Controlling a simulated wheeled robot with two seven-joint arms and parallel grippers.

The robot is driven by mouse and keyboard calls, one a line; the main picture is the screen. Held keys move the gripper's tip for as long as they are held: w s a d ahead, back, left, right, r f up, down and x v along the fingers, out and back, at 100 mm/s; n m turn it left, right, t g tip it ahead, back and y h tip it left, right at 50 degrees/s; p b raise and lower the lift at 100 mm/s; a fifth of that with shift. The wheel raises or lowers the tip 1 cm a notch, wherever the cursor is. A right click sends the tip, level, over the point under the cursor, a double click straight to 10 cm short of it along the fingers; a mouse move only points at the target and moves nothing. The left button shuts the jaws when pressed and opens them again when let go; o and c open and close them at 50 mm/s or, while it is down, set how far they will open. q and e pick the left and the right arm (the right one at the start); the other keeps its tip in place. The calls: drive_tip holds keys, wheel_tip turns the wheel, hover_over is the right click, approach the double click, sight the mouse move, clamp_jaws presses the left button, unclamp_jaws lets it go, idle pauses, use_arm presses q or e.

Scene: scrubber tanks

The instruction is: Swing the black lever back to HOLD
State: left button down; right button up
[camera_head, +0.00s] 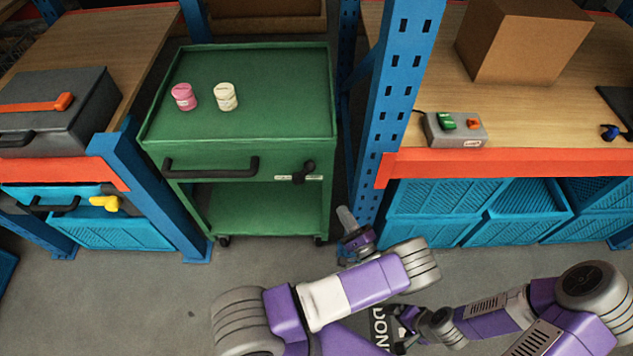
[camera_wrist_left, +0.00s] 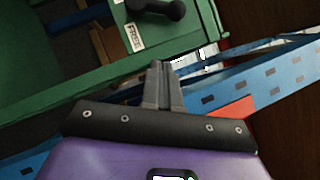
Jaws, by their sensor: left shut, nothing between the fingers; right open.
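The black lever (camera_head: 303,173) sits on the front of the green cart, over a white label strip (camera_head: 284,178). It slants up to the right; the strip's words are too small to read here. In the left wrist view the lever (camera_wrist_left: 156,8) shows at the top edge, partly cut off, beside a label reading FREE (camera_wrist_left: 136,37). The HOLD label is not readable. My left gripper (camera_head: 344,213) is shut and empty, below and right of the lever, apart from it; its fingers show in the left wrist view (camera_wrist_left: 160,70). My right gripper (camera_head: 402,338) is open, low in the head view, far from the lever.
A blue rack post (camera_head: 398,90) stands close right of the cart. A grey button box (camera_head: 456,131) lies on the right shelf.

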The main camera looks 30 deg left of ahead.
sight(304, 173)
use_arm(q)
drive_tip(key=shift+a, duration=0.15)
drive_tip(key=s+a+r+b+x, duration=0.1)
drive_tip(key=s+b+x, duration=0.1)
drive_tip(key=x, duration=1)
drive_tip(key=shift+a+r, duration=0.2)
drive_tip(key=shift+a, duration=0.05)
